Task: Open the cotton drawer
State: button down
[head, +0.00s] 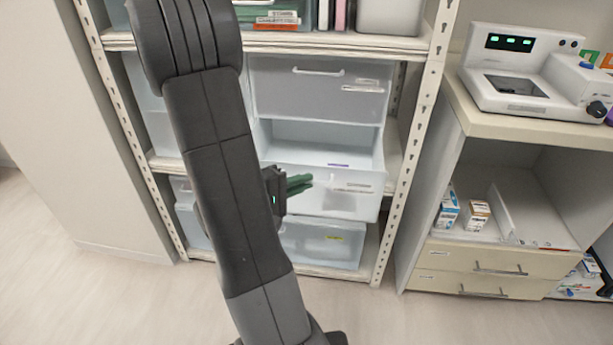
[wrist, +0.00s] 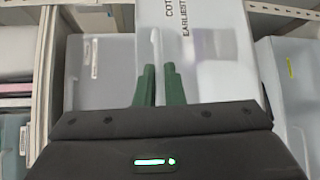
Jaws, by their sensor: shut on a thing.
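The cotton drawer (head: 355,200) is a translucent white bin in the middle of the shelf rack. It is pulled partly out, and its inside shows above its front. In the wrist view, its front (wrist: 210,75) carries print reading "COT" and "EARLIEST", partly cut off. My gripper (head: 303,184) is at the drawer's front, left of its middle in the head view. In the wrist view, my gripper's green fingers (wrist: 158,85) are closed around the drawer's pale handle (wrist: 156,45). My arm hides the drawer's left part in the head view.
A closed translucent drawer (head: 320,85) sits above, and another bin (head: 325,243) below. A metal rack post (head: 412,150) stands to the right. Beyond it is a cabinet (head: 545,125) with a white device (head: 535,75) on top. The floor in front is clear.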

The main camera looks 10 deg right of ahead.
jog(key=shift+s+a+b, duration=0.2)
jog(key=shift+s, duration=0.5)
jog(key=shift+s+a+b, duration=0.2)
jog(key=shift+s, duration=0.45)
jog(key=shift+s+a+b, duration=0.2)
jog(key=shift+s, duration=0.5)
jog(key=c, duration=1.5)
grip_release()
jog(key=shift+c, duration=0.2)
jog(key=shift+a, duration=0.15)
jog(key=p+v, duration=0.2)
jog(key=v, duration=1.1)
jog(key=shift+s+a, duration=0.15)
jog(key=shift+s, duration=0.1)
jog(key=b+x, duration=0.1)
jog(key=x, duration=1.1)
jog(key=shift+w+d+b, duration=0.25)
jog(key=shift+b, duration=0.15)
jog(key=shift+a, duration=0.1)
